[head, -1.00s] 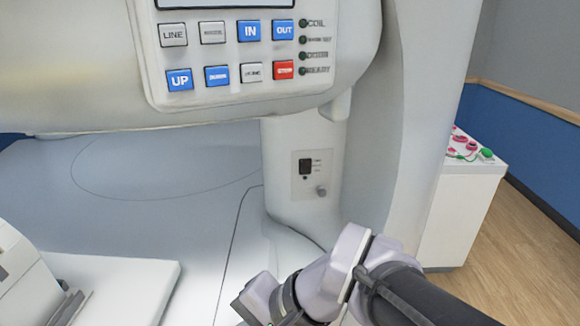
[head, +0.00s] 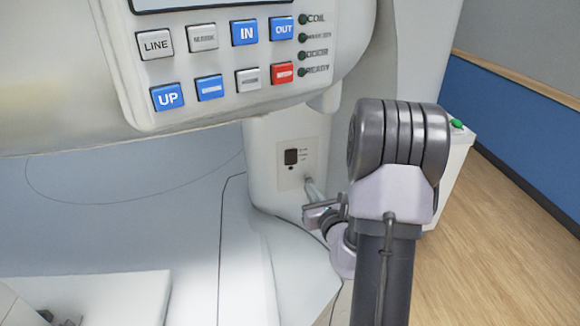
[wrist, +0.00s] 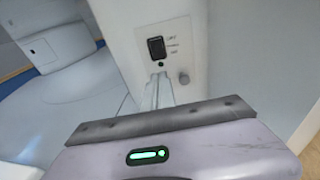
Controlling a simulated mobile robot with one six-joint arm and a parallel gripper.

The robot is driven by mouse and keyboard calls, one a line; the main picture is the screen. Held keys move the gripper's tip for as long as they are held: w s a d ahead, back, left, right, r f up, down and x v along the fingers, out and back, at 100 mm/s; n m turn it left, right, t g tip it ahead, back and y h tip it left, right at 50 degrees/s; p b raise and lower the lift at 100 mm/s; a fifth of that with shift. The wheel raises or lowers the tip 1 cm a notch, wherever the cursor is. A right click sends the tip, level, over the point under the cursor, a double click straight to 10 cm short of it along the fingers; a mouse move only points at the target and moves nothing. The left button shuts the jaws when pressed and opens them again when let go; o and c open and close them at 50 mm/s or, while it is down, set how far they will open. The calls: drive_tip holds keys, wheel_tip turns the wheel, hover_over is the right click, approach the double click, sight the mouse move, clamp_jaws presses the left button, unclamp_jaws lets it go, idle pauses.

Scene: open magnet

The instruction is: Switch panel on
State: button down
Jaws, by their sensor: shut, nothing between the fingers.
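A small plate (head: 297,163) with a black rocker switch (head: 291,157) is set in the white column under the magnet housing. My gripper (head: 310,183) is just below and right of the switch in the head view. In the wrist view its shut fingers (wrist: 158,80) point at the plate, below the switch. They hold nothing. I cannot tell whether the fingertips touch the plate.
A larger button panel (head: 220,62) with blue, white and red buttons overhangs the column. A white table part (head: 95,298) lies at lower left. A white cabinet (head: 455,165) stands behind my arm at right. Wooden floor (head: 500,240) is free there.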

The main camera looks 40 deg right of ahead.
sight(292, 164)
drive_tip(key=b+x, duration=0.2)
drive_tip(key=x, duration=1.2)
drive_tip(key=shift+a, duration=0.1)
drive_tip(key=shift+w+b, duration=0.1)
drive_tip(key=shift+b, duration=0.2)
